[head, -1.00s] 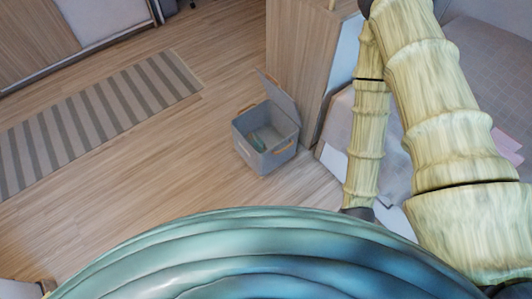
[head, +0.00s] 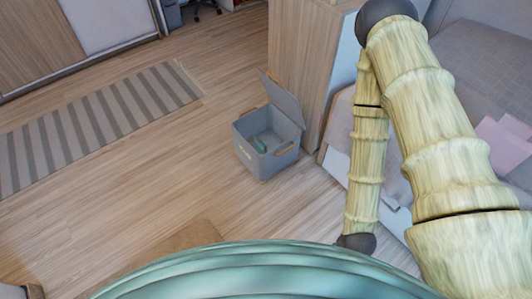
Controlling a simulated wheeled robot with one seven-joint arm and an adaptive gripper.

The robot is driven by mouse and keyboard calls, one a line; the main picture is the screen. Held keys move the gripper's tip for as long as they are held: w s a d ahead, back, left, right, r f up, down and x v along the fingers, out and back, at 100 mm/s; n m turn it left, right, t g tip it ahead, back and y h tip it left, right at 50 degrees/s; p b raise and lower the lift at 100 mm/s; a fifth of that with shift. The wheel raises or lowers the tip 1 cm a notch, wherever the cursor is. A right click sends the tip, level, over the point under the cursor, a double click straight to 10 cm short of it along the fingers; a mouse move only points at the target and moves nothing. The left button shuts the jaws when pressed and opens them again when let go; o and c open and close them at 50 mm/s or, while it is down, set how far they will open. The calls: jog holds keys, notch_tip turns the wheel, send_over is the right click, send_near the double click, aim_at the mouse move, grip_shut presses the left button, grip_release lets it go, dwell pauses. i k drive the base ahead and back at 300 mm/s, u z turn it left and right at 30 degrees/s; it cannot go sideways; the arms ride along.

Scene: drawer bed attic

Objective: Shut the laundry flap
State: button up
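A grey laundry box (head: 268,162) with tan handles stands on the wooden floor, near the middle of the head view. Its flap (head: 281,98) is open and tilts up at the back of the box. Something greenish (head: 259,145) lies inside; I cannot tell what it is. My arm is folded on the right side of the picture, apart from the box. My gripper is not in view.
A wooden cabinet (head: 310,75) stands right behind the box. A bed (head: 470,75) with pink items (head: 503,142) is at the right. A striped rug (head: 95,130) lies at the left. The floor in front of the box is clear.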

aim_at(288, 103)
jog(key=z, duration=0.05)
jog(key=k, duration=0.5)
jog(key=z, duration=0.65)
jog(key=i, duration=0.75)
jog(key=u, duration=1.25)
